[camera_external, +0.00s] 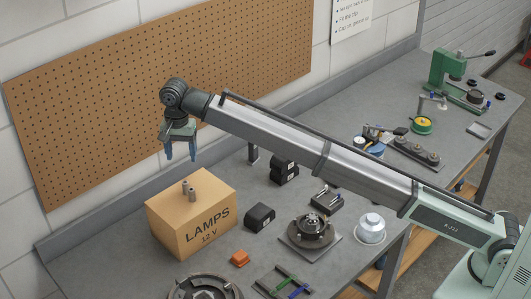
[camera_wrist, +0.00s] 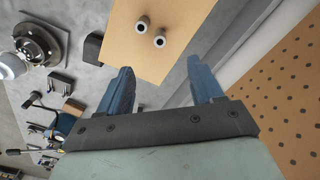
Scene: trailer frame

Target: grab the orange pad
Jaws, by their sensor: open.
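The orange pad (camera_external: 240,258) is a small orange block lying on the grey bench, just right of the cardboard LAMPS box's lower right corner in the external view. I cannot make it out in the wrist view. My gripper (camera_external: 180,155) hangs above and behind the box, well up and to the left of the pad, with its blue fingers pointing down. In the wrist view my gripper (camera_wrist: 166,88) has its two blue fingers apart, with nothing between them.
The LAMPS box (camera_external: 195,222) stands near the pad, with two small grey cylinders (camera_external: 188,190) on top. A black block (camera_external: 260,217), a round fixture on a plate (camera_external: 310,232) and a ring-shaped part (camera_external: 205,288) surround the pad. A pegboard (camera_external: 150,90) rises behind.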

